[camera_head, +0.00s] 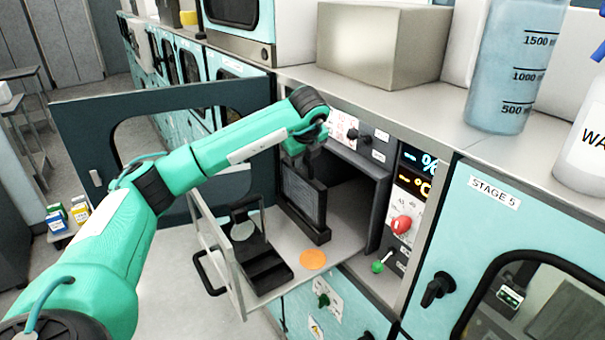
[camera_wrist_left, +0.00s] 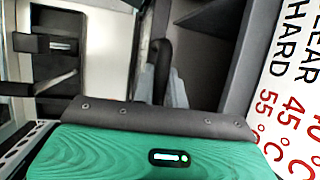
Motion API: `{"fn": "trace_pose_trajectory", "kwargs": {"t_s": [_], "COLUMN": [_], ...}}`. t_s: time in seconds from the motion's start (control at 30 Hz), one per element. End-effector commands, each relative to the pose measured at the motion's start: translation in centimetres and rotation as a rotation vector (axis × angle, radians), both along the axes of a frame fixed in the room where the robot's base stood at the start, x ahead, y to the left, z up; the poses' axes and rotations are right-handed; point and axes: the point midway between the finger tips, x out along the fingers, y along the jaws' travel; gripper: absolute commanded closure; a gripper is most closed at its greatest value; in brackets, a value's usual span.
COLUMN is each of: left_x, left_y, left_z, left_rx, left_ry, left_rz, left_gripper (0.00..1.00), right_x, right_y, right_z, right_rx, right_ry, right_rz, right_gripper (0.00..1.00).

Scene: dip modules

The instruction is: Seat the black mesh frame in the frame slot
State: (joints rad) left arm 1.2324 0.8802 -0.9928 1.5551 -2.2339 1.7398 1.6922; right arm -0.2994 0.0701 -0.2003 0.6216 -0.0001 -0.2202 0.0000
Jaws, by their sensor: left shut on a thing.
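The black mesh frame (camera_head: 303,197) stands upright at the mouth of the open compartment in the head view. My left gripper (camera_head: 300,158) reaches down from above and is shut on its top edge. In the left wrist view, my gripper's fingers (camera_wrist_left: 167,88) show close together near the dark frame edge. The frame's lower edge is at a black slotted base (camera_head: 320,237) on the pulled-out tray; I cannot tell whether it is fully down in the slot. My right gripper is not in view.
A black holder (camera_head: 268,273) stands on the tray (camera_head: 290,282) to the left of the frame. An orange disc (camera_head: 313,259) lies in front. The open tray front (camera_head: 215,250) with a handle is at the left. The control panel (camera_head: 407,205) with a red knob is at the right.

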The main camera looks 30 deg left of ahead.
Motion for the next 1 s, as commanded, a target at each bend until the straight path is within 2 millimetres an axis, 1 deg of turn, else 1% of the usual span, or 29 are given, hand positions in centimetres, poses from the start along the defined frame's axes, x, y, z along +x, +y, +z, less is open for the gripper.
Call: {"fn": "trace_pose_trajectory", "kwargs": {"t_s": [0.13, 0.3, 0.4, 0.63, 0.67, 0.7, 0.77, 1.0], "left_x": [0.0, -0.1, -0.1, 0.0, 0.0, 0.0, 0.0, 0.0], "left_y": [0.0, 0.0, 0.0, 0.0, 0.0, 0.0, 0.0, 0.0], "left_z": [-1.1, -3.8, -4.9, -4.8, -4.9, -4.9, -4.9, -4.8], "left_rx": [-0.001, 0.0, 0.0, -0.001, -0.001, -0.001, -0.001, -0.001], "left_ry": [-0.001, 0.0, 0.0, -0.001, -0.001, -0.001, -0.001, -0.001], "left_rz": [0.001, 0.001, 0.001, 0.001, 0.001, 0.001, 0.001, 0.001], "left_gripper": [1.0, 1.0, 1.0, 1.0, 0.82, 0.74, 0.64, 0.64], "right_x": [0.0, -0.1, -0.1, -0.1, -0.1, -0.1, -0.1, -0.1], "right_y": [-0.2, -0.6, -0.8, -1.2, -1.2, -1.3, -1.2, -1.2], "right_z": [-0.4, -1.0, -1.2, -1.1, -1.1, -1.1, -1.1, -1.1], "right_rx": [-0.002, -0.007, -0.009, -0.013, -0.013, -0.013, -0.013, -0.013], "right_ry": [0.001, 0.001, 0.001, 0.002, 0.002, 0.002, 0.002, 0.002], "right_rz": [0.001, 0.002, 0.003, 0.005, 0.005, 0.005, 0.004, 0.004], "right_gripper": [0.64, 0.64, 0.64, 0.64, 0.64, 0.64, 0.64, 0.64]}}
